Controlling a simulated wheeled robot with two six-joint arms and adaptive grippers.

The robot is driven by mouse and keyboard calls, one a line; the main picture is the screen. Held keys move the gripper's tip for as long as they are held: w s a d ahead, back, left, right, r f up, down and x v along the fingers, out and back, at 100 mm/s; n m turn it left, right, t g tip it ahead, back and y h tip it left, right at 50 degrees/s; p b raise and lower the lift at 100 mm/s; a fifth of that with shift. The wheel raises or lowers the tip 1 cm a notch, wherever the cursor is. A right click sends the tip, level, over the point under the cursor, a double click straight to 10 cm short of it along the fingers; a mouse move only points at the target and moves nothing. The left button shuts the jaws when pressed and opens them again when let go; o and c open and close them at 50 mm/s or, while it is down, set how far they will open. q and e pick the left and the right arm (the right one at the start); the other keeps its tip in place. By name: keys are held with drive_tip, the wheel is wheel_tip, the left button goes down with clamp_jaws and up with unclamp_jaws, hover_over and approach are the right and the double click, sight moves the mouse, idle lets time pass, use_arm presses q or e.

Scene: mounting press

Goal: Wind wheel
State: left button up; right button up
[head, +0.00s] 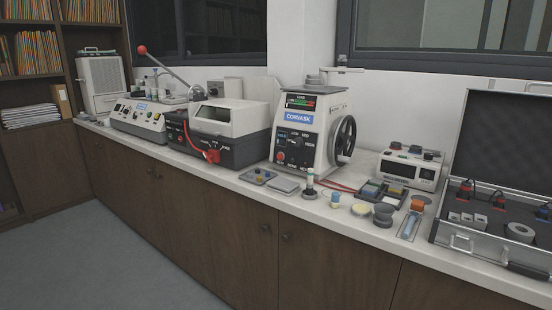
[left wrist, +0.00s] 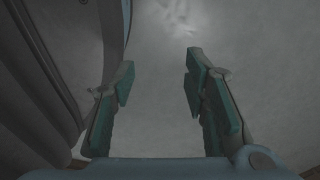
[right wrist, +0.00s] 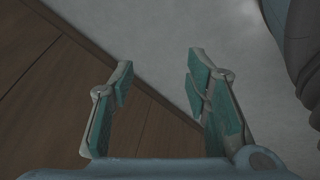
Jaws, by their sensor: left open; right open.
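The mounting press (head: 297,140) is a white and dark machine labelled CORVASK in the middle of the counter. Its black handwheel (head: 344,141) is on the press's right side, facing right. Neither gripper shows in the head view. In the left wrist view my left gripper (left wrist: 158,85) is open and empty, with grey floor beyond its fingers. In the right wrist view my right gripper (right wrist: 158,85) is open and empty, above grey floor beside brown wood panels. The wheel does not show in either wrist view.
The counter (head: 230,180) holds several instruments left of the press. Small pots, a tray (head: 380,193) and a white box instrument (head: 411,168) stand right of the wheel. An open case (head: 495,220) lies at far right. Cabinet doors (head: 220,225) front the counter; floor (head: 70,260) is clear.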

drive_tip(key=s+a+f+m+g+p, duration=0.1)
drive_tip(key=s+a+g, duration=0.15)
drive_tip(key=s, duration=0.35)
drive_tip(key=s+a+f+m+g, duration=0.1)
drive_tip(key=s+a, duration=0.2)
drive_tip(key=s, duration=0.3)
wheel_tip(320, 180, up, 14)
drive_tip(key=p, duration=1.4)
drive_tip(key=shift+s+a+y, duration=0.2)
drive_tip(key=shift+a+y, duration=0.2)
drive_tip(key=shift+a, duration=0.05)
